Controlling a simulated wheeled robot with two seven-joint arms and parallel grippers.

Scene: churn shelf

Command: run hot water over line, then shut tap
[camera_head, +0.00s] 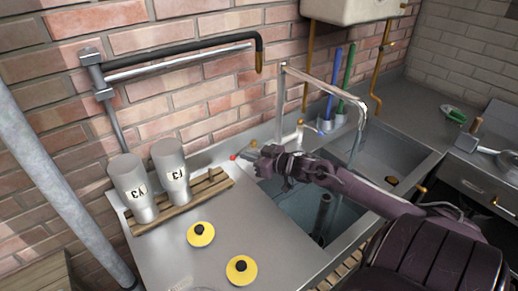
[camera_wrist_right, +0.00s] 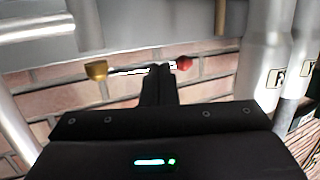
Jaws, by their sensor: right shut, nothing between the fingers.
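My right gripper (camera_head: 262,160) is shut and empty at the back left of the sink. In the right wrist view its closed fingertips (camera_wrist_right: 160,72) are against or just in front of a thin bar between a red knob (camera_wrist_right: 182,63) and a brass knob (camera_wrist_right: 95,70). I cannot tell whether they touch it. The red knob also shows in the head view (camera_head: 233,157), left of the fingers. A tall steel spout (camera_head: 322,82) bends over the sink (camera_head: 400,150); I cannot tell if water runs from it. A black-covered line (camera_head: 180,47) ends in a brass tip on the brick wall. My left gripper is not in view.
Two steel canisters (camera_head: 133,188) (camera_head: 171,172) stand on a wooden rack at the left. Two yellow discs with black knobs (camera_head: 201,234) (camera_head: 241,269) lie on the steel counter. Green and blue brushes (camera_head: 337,90) stand behind the sink. The counter's front middle is clear.

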